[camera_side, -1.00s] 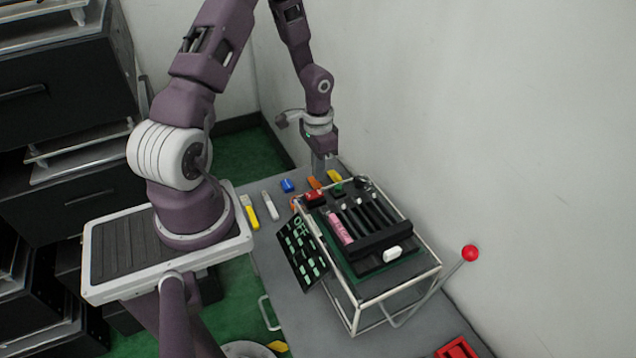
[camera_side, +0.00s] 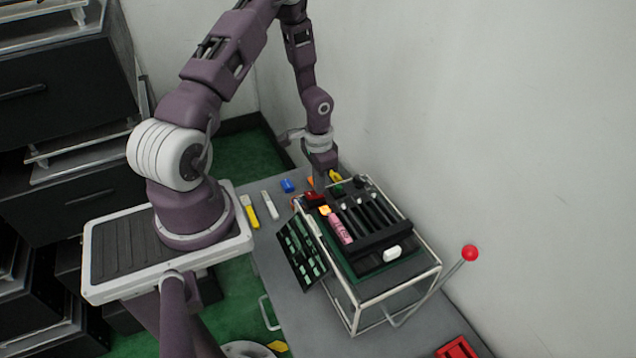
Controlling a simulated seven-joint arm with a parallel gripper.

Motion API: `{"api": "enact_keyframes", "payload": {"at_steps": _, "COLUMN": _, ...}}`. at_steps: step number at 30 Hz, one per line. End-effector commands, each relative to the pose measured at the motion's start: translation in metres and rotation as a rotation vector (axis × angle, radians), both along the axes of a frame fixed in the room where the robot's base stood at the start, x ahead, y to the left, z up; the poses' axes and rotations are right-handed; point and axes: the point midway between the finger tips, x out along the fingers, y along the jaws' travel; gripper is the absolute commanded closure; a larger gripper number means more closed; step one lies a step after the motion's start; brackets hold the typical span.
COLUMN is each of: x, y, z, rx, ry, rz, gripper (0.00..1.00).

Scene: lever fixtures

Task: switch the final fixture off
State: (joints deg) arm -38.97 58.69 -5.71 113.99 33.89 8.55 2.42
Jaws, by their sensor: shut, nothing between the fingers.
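The lever fixtures sit on a black panel in a white-framed box (camera_side: 432,268). The panel has several dark slots with small white-tipped levers (camera_side: 359,201), a pink labelled strip (camera_side: 340,229) and a white block (camera_side: 392,254). A dark red block (camera_side: 313,199) is at the panel's far left corner, with a bright orange patch (camera_side: 325,210) beside it. A lever with a red ball (camera_side: 470,253) rises at the box's right side. I cannot tell which fixture is the final one. My gripper (camera_side: 319,190) is shut and empty, pointing down at the red block; contact is unclear.
A dark board with green marks (camera_side: 302,250) leans on the box's left side. Yellow (camera_side: 249,212), white (camera_side: 269,205) and blue (camera_side: 287,186) pieces lie on the grey table. A red tray (camera_side: 456,349) is at front right. The wall is close behind.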

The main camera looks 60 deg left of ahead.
Motion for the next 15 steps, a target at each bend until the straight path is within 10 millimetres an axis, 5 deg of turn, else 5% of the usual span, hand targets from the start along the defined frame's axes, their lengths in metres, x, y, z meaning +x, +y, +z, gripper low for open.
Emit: {"api": "enact_keyframes", "payload": {"at_steps": 15, "x": -0.018, "y": 0.000, "z": 0.003, "rx": -0.003, "ry": 0.009, "rz": 0.000, "gripper": 1.00}}
